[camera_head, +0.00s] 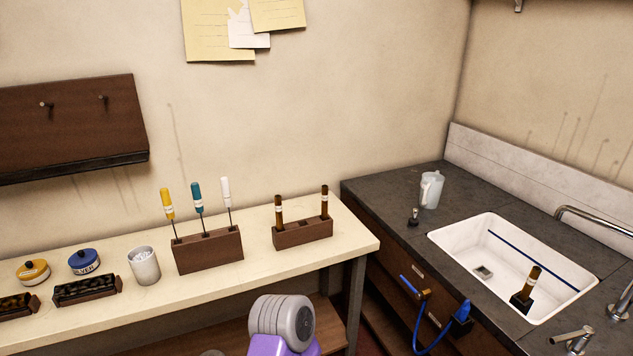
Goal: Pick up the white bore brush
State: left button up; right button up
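The white bore brush (226,194) stands upright in a brown wooden holder (208,254) on the cream bench, its white handle up on a thin dark shaft. It is the rightmost of three brushes there. A teal brush (198,197) stands in the middle and a yellow brush (168,204) at the left. The lower ends of all three are hidden inside the holder. Neither of my grippers is in view. A grey and purple part of my own arm shows at the bottom centre, below the bench's front edge.
A second wooden holder (303,235) with two brown tubes stands right of the brush holder. A white cup (144,266) and blue tin (84,261) stand left. The sink (470,236) at right holds a brown tube (532,279). The bench (236,281) is clear before the brush holder.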

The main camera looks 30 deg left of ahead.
aim_at(227, 194)
jog(key=u, duration=1.7)
